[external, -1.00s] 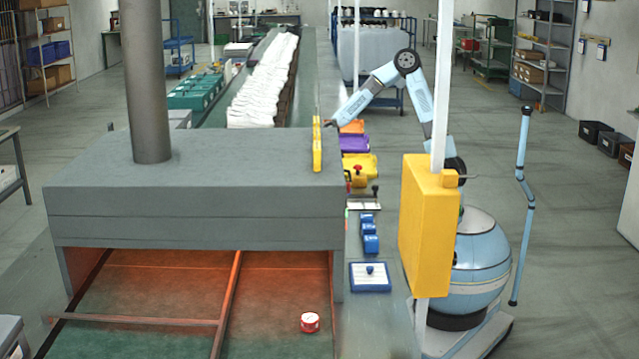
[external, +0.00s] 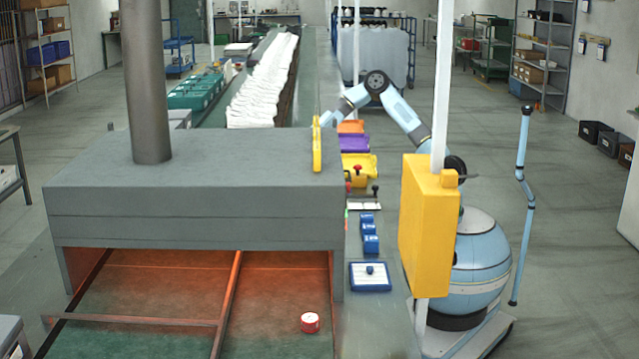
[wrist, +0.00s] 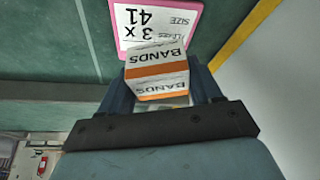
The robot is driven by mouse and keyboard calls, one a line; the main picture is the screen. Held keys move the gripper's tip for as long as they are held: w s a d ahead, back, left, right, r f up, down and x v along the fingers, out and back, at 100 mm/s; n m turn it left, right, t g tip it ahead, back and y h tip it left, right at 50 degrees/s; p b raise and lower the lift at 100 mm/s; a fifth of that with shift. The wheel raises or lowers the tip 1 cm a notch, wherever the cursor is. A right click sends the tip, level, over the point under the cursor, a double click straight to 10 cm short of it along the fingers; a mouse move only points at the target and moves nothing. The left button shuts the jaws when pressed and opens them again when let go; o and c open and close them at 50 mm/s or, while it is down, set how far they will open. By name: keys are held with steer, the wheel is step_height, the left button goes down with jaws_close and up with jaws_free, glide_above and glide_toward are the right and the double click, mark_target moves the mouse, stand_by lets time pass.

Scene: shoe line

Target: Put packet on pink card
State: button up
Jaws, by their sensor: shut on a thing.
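The packet (wrist: 158,75) is a white and orange box marked BANDS. My gripper (wrist: 163,88) is shut on it, with a dark finger on each side. The pink card (wrist: 196,8) lies just beyond the packet's far end in the wrist view and carries a white label reading SIZE and 3 x 41. The packet covers part of the card's near edge; I cannot tell whether they touch. In the external view my gripper is mostly hidden near the yellow post, and neither packet nor card can be made out.
A yellow strip (wrist: 245,32) edges the green surface on the right in the wrist view. The external view shows a yellow post (external: 317,145), an orange bin (external: 351,127), a purple bin (external: 354,143) and a yellow bin (external: 365,160) by the line. White items (external: 265,80) run along the conveyor.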

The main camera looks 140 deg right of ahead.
steer(key=shift+w+d+f, duration=0.2)
steer(key=shift+f, duration=1.65)
steer(key=shift+f, duration=0.1)
steer(key=o, duration=1.1)
steer(key=v, duration=1.2)
steer(key=shift+s, duration=0.1)
